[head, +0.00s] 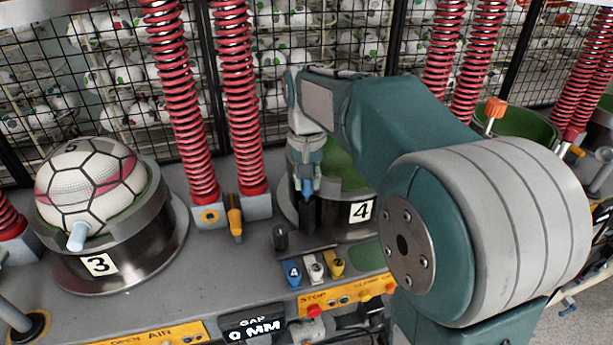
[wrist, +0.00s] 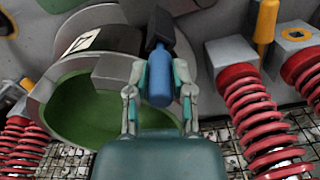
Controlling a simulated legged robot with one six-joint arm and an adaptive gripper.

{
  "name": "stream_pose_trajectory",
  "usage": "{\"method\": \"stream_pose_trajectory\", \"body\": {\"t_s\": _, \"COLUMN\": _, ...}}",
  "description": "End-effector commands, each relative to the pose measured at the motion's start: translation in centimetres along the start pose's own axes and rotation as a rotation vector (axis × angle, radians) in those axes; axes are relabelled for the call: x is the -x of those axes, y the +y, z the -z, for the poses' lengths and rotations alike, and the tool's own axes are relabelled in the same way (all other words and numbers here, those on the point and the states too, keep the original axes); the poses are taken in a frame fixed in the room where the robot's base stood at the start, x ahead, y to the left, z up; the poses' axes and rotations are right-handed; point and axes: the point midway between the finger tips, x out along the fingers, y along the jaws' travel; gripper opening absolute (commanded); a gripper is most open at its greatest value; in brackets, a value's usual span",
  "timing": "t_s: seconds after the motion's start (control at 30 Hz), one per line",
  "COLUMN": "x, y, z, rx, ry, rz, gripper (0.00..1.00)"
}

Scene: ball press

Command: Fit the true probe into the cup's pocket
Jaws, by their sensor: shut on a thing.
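My gripper (head: 306,182) is shut on a blue probe (head: 307,196). In the wrist view the blue probe (wrist: 160,82) stands between both fingertips (wrist: 158,88). The cup marked 4 (head: 361,212) is a steel cylinder with a green lining, partly hidden by my arm. The cup (wrist: 45,88) also shows in the wrist view, with a grey block (wrist: 118,68) on its rim beside the probe. The pocket's opening is not clearly visible. I cannot tell whether the probe's lower end is inside the pocket. A black piece (wrist: 160,28) shows beyond the probe.
Cup 3 (head: 150,250) at left holds a ball (head: 85,185) with a pale peg (head: 77,237). Red springs (head: 235,95) stand behind. Another green-lined cup (head: 520,125) is at right.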

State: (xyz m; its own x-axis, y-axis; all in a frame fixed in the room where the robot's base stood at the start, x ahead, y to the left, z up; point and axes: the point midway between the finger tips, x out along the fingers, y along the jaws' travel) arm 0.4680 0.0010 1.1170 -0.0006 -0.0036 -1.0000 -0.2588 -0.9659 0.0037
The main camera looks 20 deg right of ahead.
Motion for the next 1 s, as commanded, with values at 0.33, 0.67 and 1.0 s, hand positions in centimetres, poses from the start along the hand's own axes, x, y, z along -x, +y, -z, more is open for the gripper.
{"method": "stream_pose_trajectory", "body": {"t_s": 0.33, "x": -0.5, "y": 0.0, "z": 0.0, "rx": 0.0, "ry": 0.0, "rz": 0.0, "gripper": 0.0}}
{"method": "stream_pose_trajectory", "body": {"t_s": 0.67, "x": -1.1, "y": 0.0, "z": 0.0, "rx": 0.0, "ry": -0.001, "rz": 0.0, "gripper": 0.0}}
{"method": "stream_pose_trajectory", "body": {"t_s": 1.0, "x": -1.6, "y": 0.0, "z": 0.0, "rx": 0.0, "ry": -0.001, "rz": 0.0, "gripper": 0.71}}
